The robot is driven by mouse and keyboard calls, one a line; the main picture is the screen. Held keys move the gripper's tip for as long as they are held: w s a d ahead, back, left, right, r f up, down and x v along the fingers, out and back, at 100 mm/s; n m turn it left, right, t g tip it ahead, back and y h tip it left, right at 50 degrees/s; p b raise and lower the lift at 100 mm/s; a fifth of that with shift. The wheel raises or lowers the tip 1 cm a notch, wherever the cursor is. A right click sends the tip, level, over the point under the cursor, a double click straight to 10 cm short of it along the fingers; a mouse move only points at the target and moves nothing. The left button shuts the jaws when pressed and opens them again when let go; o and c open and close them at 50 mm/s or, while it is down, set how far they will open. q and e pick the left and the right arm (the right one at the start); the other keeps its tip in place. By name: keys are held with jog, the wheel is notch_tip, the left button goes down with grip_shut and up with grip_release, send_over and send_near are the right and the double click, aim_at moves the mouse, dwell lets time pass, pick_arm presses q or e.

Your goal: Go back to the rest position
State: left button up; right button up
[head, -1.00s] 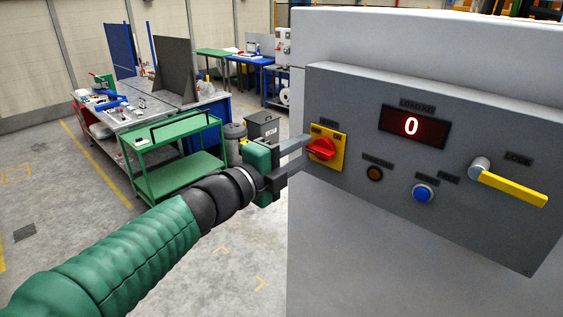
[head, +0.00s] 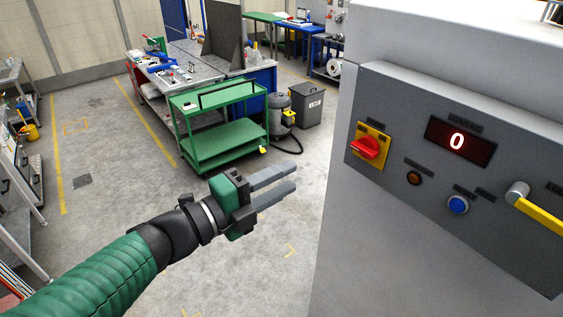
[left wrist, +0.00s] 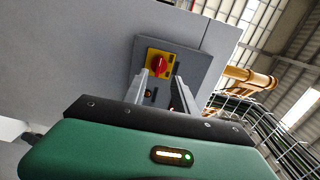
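My left gripper (head: 275,185) is in the middle of the head view, left of the hoist cabinet and apart from it. Its two grey fingers are parallel with a gap between them, and nothing is held. The control panel (head: 400,130) carries a red rotary switch (head: 366,148) on a yellow plate. In the left wrist view the red switch (left wrist: 159,64) shows beyond and between the open fingers (left wrist: 157,85). The panel also has a display reading 0 (head: 459,140), a dark orange lamp (head: 413,178), a blue button (head: 458,205) and a yellow lock lever (head: 540,218). My right gripper is not in view.
A green cart (head: 222,143) stands beyond the gripper, before a workbench (head: 185,55). A grey bin (head: 307,103) and a vacuum (head: 279,118) stand right of it. The cabinet (head: 350,240) fills the right side. The floor (head: 110,190) left of my arm is mostly clear.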

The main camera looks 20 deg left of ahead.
pick_arm(q)
jog(key=shift+s, duration=0.15)
jog(key=w+a+f+n+g+y+b, duration=0.1)
jog(key=a+f+n+y+b, duration=0.3)
jog(key=f, duration=0.7)
jog(key=w+a+f+n+g+y+b, duration=0.1)
jog(key=a+f+n+y+b, duration=0.15)
jog(key=f+n+b, duration=0.65)
jog(key=w+a+f+n+g+y+b, duration=0.1)
jog(key=a+f+n+y+b, duration=0.2)
jog(key=f, duration=1)
jog(key=s+d+f+n+g+b, duration=0.1)
jog(key=s+f+n+g+b, duration=0.3)
jog(key=s+f, duration=0.3)
jog(key=s+d+f+n+g+y+b, duration=0.1)
jog(key=s+f+n+g+b, duration=0.3)
jog(key=f, duration=1.3)
jog(key=s+n+g, duration=0.1)
jog(key=s, duration=0.3)
jog(key=shift+d+f, duration=0.15)
jog(key=shift+d, duration=0.2)
